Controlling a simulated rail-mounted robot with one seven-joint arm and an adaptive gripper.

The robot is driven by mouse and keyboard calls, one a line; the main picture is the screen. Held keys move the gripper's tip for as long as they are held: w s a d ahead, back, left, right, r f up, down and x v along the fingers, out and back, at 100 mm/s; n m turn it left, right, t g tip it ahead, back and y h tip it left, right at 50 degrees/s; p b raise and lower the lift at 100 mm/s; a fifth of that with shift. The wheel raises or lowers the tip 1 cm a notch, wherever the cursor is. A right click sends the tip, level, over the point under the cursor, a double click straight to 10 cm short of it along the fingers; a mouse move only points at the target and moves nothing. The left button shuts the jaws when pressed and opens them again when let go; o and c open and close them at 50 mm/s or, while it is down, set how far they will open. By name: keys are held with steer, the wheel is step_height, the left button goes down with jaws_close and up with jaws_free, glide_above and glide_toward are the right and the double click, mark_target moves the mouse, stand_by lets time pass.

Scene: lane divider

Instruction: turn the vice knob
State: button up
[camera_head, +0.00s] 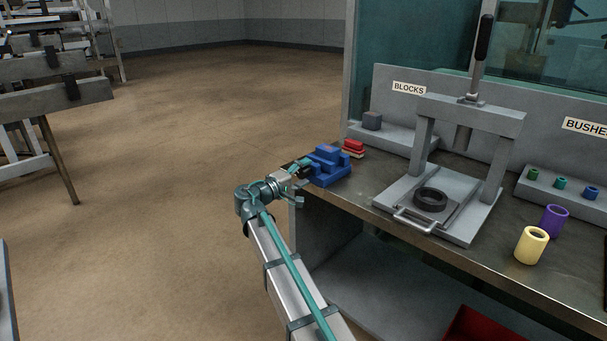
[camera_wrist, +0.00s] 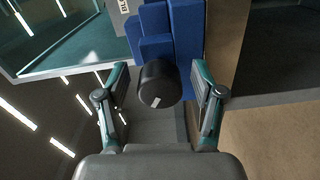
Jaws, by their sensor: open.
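A blue vice (camera_head: 329,167) stands at the left end of the workbench. Its black knob (camera_wrist: 160,84), with a white mark on its face, shows large in the wrist view, in front of the stepped blue vice body (camera_wrist: 172,34). My gripper (camera_head: 303,169) is at the knob's side of the vice in the head view. In the wrist view my gripper (camera_wrist: 160,82) is open, with one finger on each side of the knob and a visible gap to each. In the head view the knob is mostly hidden by the gripper.
Red blocks (camera_head: 353,148) lie just behind the vice. A grey press (camera_head: 468,115) with a black ring (camera_head: 430,199) stands to the right. Yellow (camera_head: 531,245) and purple (camera_head: 553,220) bushes stand farther right on the bench (camera_head: 380,222).

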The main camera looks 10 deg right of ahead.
steer(key=v, duration=1.2)
steer(key=shift+r, duration=0.1)
